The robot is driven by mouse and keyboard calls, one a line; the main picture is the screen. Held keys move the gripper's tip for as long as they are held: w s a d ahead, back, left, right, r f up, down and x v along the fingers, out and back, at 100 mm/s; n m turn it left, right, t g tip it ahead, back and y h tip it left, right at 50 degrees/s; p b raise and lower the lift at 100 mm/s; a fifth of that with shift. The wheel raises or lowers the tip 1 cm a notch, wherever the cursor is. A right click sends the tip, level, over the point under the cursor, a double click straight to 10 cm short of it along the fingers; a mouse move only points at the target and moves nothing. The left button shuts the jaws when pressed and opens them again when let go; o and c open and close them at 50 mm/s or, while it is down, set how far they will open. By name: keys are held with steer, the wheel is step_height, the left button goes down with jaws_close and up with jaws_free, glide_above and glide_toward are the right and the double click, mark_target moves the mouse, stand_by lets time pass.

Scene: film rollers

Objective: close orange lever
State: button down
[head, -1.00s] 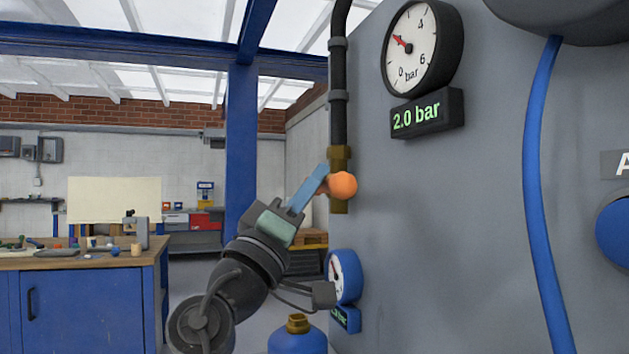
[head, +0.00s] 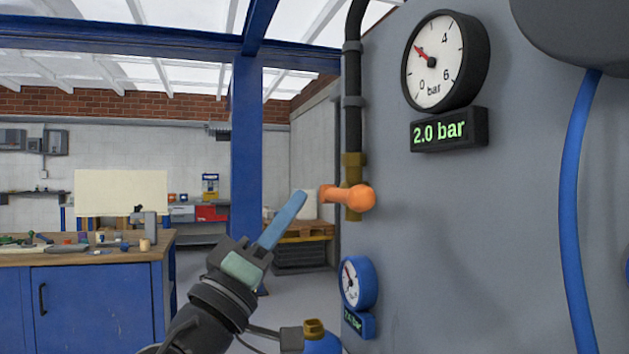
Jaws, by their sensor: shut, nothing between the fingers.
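The orange lever (head: 347,197) sits on a brass valve (head: 353,165) in the dark pipe on the grey panel. It lies roughly level, with its round end toward the right. My gripper (head: 301,198) is shut and empty, its blue fingers pointing up and right. The fingertips are left of the lever, with a small gap in the picture. I cannot tell the gap in depth.
A round gauge (head: 445,62) with a 2.0 bar display (head: 447,131) is above right of the lever. A smaller blue gauge (head: 357,283) is below. A blue bottle (head: 322,341) with a brass top is beneath. A workbench (head: 90,290) stands at left.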

steer(key=shift+s+a+f, duration=0.25)
steer(key=shift+a+f, duration=0.5)
steer(key=shift+f, duration=0.1)
steer(key=s+d+r+m+t+y, duration=0.1)
steer(key=s+r+t+y, duration=0.1)
steer(key=s+y, duration=0.4)
steer(key=s+d+r+t+y, duration=0.1)
steer(key=s+r+t+y, duration=0.2)
steer(key=s, duration=0.6)
steer(key=s+d+m+t+y, duration=0.1)
steer(key=s+d+t+y, duration=0.1)
steer(key=s+y, duration=0.5)
step_height(320, 180, up, 36)
steer(key=p, duration=3.6)
steer(key=shift+w+a+r, duration=0.25)
steer(key=shift+w+a, duration=0.05)
steer(key=shift+w, duration=0.1)
